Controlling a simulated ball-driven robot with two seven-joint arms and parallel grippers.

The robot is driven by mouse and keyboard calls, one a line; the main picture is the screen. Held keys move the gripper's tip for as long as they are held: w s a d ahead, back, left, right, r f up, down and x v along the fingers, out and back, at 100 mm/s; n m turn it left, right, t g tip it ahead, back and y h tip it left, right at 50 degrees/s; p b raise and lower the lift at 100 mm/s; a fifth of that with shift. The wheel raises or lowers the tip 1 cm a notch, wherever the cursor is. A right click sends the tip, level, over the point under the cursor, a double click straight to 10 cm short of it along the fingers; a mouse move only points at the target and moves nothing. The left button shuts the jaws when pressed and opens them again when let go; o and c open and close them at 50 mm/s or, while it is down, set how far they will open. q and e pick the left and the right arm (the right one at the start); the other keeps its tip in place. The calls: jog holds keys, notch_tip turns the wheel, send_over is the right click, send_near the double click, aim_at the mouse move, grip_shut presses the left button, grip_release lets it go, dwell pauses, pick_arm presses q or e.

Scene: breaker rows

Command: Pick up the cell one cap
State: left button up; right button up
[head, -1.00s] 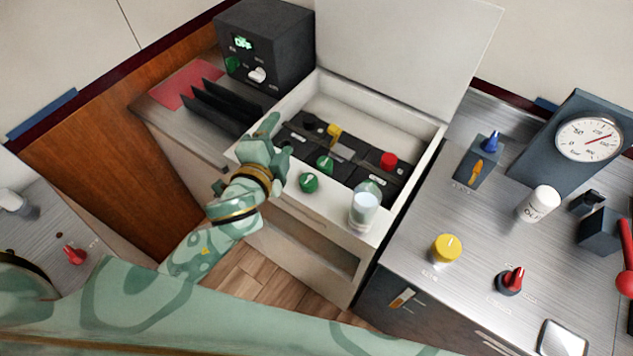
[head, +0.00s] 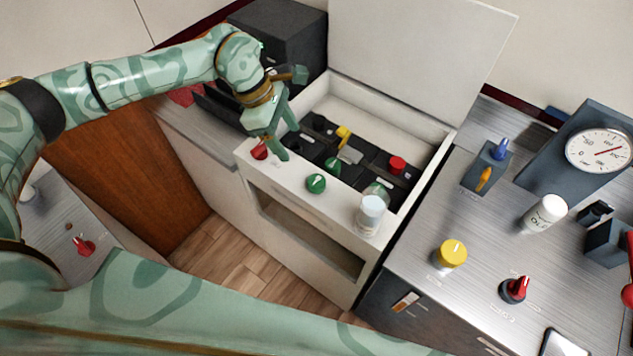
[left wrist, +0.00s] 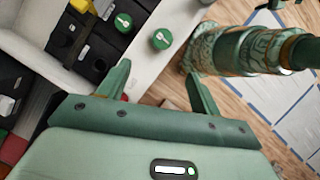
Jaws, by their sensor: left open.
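A round green cap with a white mark (head: 316,183) lies on the front ledge of the open white box; it also shows in the left wrist view (left wrist: 160,39). A similar green cap (head: 332,166) sits on the dark battery cells inside the box, also in the left wrist view (left wrist: 123,22). I cannot read which one is cell one's. My left gripper (head: 288,138) is open and empty over the front left of the box, pointing down. In the left wrist view its fingers (left wrist: 158,70) stand apart, short of the ledge cap. My right gripper is out of view.
A red knob (head: 258,151) is on the ledge beside the gripper. A white-lidded jar (head: 370,213) stands on the ledge's right. A yellow piece (head: 343,134) and a red cap (head: 397,165) are on the cells. The raised lid (head: 420,60) stands behind.

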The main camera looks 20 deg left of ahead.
pick_arm(q)
send_over(316, 180)
jog(key=a, duration=0.3)
jog(key=f, duration=0.8)
jog(key=shift+d+f, duration=0.2)
jog(key=shift+f, duration=0.1)
jog(key=x, duration=0.6)
jog(key=shift+s+d, duration=0.1)
jog(key=shift+d, duration=0.2)
jog(key=c, duration=1.1)
